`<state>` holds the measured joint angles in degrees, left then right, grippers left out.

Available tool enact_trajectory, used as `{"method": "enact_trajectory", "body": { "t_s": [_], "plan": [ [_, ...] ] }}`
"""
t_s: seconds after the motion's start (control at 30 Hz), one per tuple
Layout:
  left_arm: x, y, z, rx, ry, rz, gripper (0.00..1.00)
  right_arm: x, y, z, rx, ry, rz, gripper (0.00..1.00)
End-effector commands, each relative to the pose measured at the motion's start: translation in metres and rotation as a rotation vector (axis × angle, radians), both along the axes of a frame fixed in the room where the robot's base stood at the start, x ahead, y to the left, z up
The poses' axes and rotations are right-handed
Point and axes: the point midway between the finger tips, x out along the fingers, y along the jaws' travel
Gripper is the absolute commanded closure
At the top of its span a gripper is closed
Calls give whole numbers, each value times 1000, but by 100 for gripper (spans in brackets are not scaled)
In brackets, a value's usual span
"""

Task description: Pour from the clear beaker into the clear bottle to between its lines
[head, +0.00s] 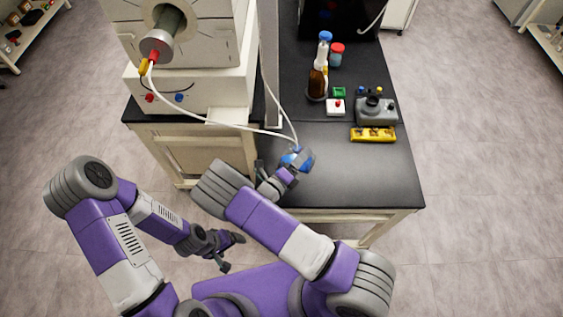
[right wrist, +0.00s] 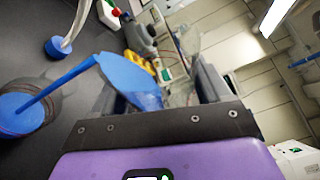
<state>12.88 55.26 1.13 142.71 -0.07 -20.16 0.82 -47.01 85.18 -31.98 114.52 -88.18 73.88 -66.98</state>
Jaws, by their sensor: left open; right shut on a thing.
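My right gripper (head: 287,173) is shut on the clear beaker, at the front left of the black bench. In the right wrist view the beaker, with blue liquid (right wrist: 132,78) in it, is tilted between my dark fingers (right wrist: 160,88). A blue stream runs from its lip down to the clear bottle (right wrist: 20,115), which holds blue liquid. The beaker and bottle overlap as one small blue patch (head: 299,158) in the head view. The bottle's lines and exact level cannot be made out. My left gripper (head: 234,252) is open and empty, low in front of the bench.
A blue cap (right wrist: 58,47) with a white tube stands close to the bottle. The white tube (head: 215,124) leads from the dryer (head: 190,88) at left. A brown bottle (head: 317,84), grey device (head: 376,108) and yellow rack (head: 373,134) stand farther back. The bench's front right is clear.

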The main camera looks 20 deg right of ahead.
Motion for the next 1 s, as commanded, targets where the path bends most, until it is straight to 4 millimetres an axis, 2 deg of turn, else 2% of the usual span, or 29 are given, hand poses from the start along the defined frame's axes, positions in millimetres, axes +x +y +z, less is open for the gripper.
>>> {"method": "enact_trajectory", "body": {
  "t_s": [0.73, 0.77, 0.87, 0.93, 1.0],
  "plan": [
    [0, 0, -1, 0, 0, 0, 15, 0, 1, -1, -25, 13, -1, 60],
    [0, 0, 0, 0, 0, 0, 15, 0, 0, 1, -12, 5, -1, 60],
    [0, 0, 22, 0, 1, 0, 15, -1, -3, 16, 146, -88, -3, 60],
    [1, 0, 15, 0, -2, 0, 15, -2, -3, -1, 260, -157, 0, 60],
    [0, 0, 20, 0, 1, 0, 15, -1, -3, 2, 331, -200, 2, 60]
  ]
}}
